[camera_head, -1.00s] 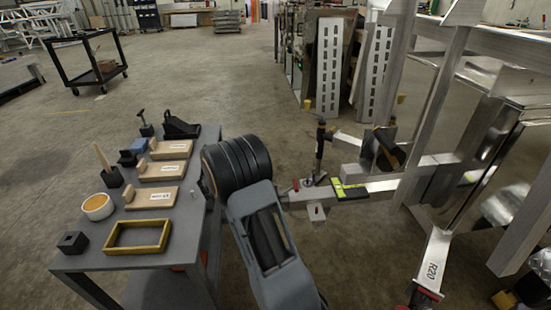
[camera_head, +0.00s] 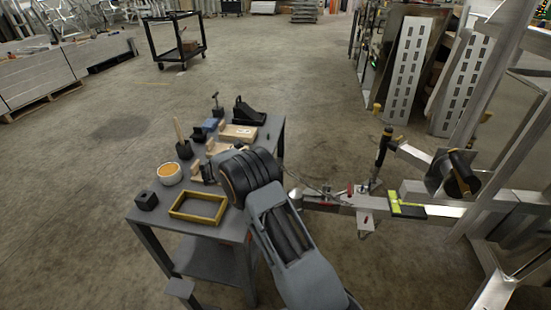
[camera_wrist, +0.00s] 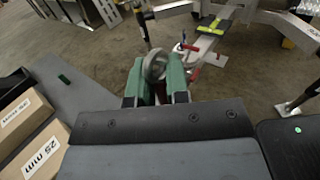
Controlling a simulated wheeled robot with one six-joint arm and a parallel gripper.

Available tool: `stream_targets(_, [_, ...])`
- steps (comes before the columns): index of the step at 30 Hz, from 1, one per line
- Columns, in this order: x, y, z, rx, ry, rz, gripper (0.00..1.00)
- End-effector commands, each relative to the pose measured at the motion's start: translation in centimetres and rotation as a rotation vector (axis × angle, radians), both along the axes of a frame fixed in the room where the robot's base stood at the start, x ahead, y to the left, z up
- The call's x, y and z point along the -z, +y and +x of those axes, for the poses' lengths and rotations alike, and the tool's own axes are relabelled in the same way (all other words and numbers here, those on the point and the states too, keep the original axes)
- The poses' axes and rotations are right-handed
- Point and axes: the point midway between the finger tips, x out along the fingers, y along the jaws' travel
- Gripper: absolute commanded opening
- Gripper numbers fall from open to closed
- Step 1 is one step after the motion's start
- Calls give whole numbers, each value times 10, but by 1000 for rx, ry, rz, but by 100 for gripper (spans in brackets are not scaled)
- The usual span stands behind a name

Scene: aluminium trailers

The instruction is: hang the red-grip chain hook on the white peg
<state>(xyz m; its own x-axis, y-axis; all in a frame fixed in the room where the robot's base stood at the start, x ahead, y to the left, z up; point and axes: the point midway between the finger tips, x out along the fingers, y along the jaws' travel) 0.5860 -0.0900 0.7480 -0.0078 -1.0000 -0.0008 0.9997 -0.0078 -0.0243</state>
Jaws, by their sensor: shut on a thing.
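My gripper (camera_wrist: 157,88) has green fingers and is shut in the wrist view. A dark red piece, which I take for the grip of the chain hook (camera_wrist: 160,91), shows between the fingers; most of it is hidden. A round grey metal part (camera_wrist: 155,66) shows at the fingertips; I cannot tell whether it belongs to the hook or to the trailer behind. In the head view my arm covers the fingers and the held hook. I cannot make out the white peg in either view now.
Open floor lies beyond the table.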

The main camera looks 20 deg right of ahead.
Motion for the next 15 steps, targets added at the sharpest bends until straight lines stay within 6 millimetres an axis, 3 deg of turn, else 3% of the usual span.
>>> stream_targets(6, [-1, 15, 9, 0, -2, -1, 0])
stream_targets(15, [3, 19, 11, 0, 0, -1, 0])
